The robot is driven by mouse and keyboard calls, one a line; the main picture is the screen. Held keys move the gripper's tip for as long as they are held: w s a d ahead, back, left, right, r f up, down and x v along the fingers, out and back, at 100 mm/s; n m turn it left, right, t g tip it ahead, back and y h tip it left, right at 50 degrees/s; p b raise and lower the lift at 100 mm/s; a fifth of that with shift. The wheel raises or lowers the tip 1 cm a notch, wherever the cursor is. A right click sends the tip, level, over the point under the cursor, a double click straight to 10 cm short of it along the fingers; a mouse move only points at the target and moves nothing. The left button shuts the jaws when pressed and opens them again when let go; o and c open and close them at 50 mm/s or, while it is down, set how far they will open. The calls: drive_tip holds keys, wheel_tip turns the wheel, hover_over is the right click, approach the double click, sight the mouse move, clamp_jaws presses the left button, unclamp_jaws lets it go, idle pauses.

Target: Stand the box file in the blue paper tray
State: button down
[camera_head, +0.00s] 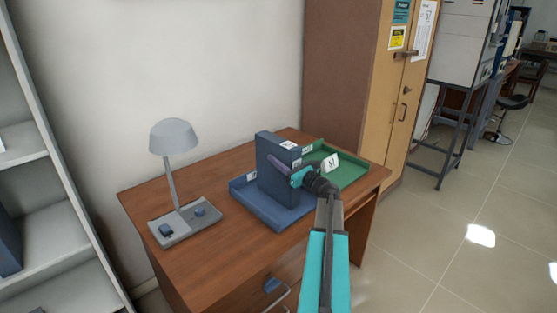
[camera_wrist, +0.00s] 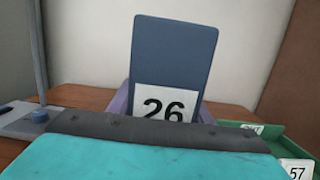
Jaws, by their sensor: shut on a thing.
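The blue box file (camera_head: 272,150) stands upright on the desk, over or in the blue paper tray (camera_head: 265,213); I cannot tell if its bottom touches the tray floor. My gripper (camera_head: 292,177) is shut on the box file from its right side, with a purple finger visible along it. In the wrist view the box file (camera_wrist: 174,60) stands nearly upright, leaning slightly, with a white label reading 26. My gripper's purple fingers (camera_wrist: 160,103) show on both sides of it. The wrist housing hides the file's lower part and the blue tray in that view.
A green paper tray (camera_head: 345,175) with a label 57 sits right of the blue tray. A grey desk lamp (camera_head: 174,140) on its base stands left on the wooden desk (camera_head: 190,262). A tall cabinet (camera_head: 345,70) stands behind at the right, and a shelf unit at far left.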

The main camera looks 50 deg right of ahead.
drive_tip(key=shift+f, duration=0.15)
drive_tip(key=c, duration=0.9)
unclamp_jaws()
drive_tip(key=shift+s+r, duration=0.1)
drive_tip(key=shift+r, duration=0.1)
drive_tip(key=s+b, duration=0.1)
drive_tip(key=s, duration=0.3)
drive_tip(key=s+f, duration=0.1)
drive_tip(key=s, duration=0.2)
drive_tip(key=s+f+b, duration=0.1)
drive_tip(key=s, duration=0.3)
drive_tip(key=shift+s+a+b, duration=0.35)
drive_tip(key=shift+a, duration=0.05)
drive_tip(key=shift+s, duration=0.15)
